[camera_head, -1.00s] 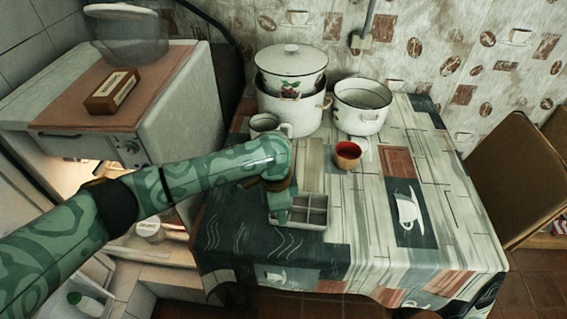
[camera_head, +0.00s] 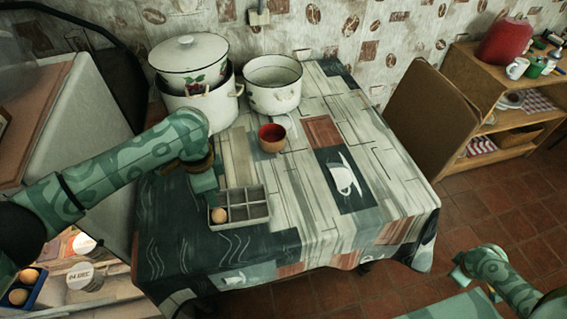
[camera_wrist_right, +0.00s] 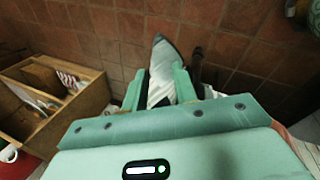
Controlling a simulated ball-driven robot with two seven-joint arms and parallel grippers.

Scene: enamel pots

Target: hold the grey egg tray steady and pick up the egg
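The grey egg tray (camera_head: 262,210) lies on the tablecloth near the table's front left, divided into several compartments. A brown egg (camera_head: 219,215) sits in its front left compartment. My left gripper (camera_head: 206,188) points down at the tray's back left corner, touching or very close to it. Its fingers are too hidden to tell whether they grip the tray's wall. My right gripper (camera_head: 474,280) is at the lower right, off the table and well away from the tray. In the right wrist view it (camera_wrist_right: 159,88) is open and empty.
A red-orange cup (camera_head: 272,139) stands behind the tray. White enamel pots (camera_head: 273,86) stand farther back. At lower left, a blue holder (camera_head: 36,298) has more eggs. The table's right side is clear.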

